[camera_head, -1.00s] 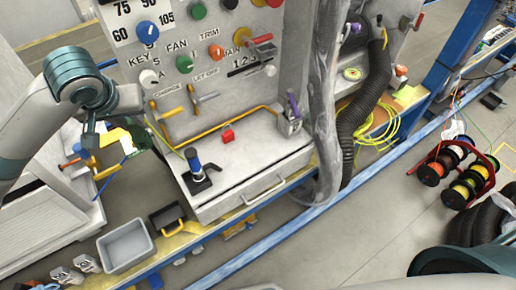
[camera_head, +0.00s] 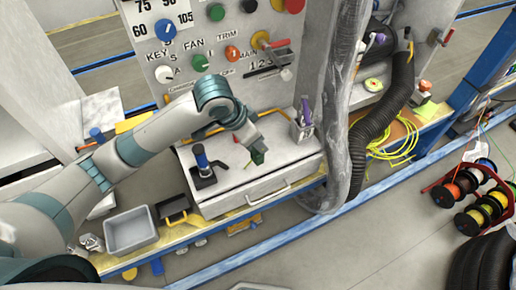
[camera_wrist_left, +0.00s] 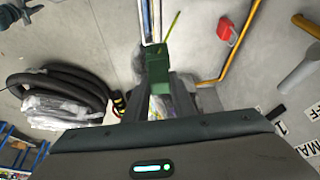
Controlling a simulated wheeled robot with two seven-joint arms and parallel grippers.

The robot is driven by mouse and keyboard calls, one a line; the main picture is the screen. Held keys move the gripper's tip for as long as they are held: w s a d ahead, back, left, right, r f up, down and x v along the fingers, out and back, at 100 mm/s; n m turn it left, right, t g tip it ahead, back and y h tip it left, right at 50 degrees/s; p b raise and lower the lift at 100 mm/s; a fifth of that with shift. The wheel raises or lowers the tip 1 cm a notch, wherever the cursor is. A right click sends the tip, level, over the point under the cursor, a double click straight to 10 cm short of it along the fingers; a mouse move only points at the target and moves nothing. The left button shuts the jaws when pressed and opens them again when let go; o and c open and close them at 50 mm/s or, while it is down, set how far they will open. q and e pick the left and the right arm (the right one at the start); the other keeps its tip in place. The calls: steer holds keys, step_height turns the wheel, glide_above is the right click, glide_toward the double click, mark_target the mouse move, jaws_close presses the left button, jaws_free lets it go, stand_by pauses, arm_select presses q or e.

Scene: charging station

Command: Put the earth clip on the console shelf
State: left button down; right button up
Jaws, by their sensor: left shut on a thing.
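My left gripper (camera_head: 252,148) is over the right part of the console shelf (camera_head: 222,187), the pale ledge under the knob panel. It is shut on a small green clip, the earth clip (camera_head: 258,157), which hangs just below the fingers. In the left wrist view the green clip (camera_wrist_left: 158,66) sits between the fingertips of the left gripper (camera_wrist_left: 158,85), with a thin yellow-green strip rising from it. Whether the clip touches the shelf cannot be told. My right gripper is not in view.
A black lever with a blue top (camera_head: 202,168) stands on the shelf's left part. A red piece (camera_wrist_left: 226,29) lies near the yellow rail (camera_wrist_left: 238,45). A purple-handled tool in a holder (camera_head: 302,122) is at the right. A grey bin (camera_head: 131,231) stands below left.

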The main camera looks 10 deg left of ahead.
arm_select(q)
steer(key=shift+s+d+f+m+g, duration=0.15)
steer(key=shift+d+f+m, duration=0.25)
steer(key=shift+d, duration=0.1)
steer(key=shift+s+d+f+m+g, duration=0.15)
steer(key=shift+d+f+m, duration=0.15)
steer(key=shift+d+f, duration=0.15)
steer(key=w+a+f+p, duration=0.3)
steer(key=a+f, duration=0.4)
steer(key=a, duration=0.4)
steer(key=shift+w, duration=0.5)
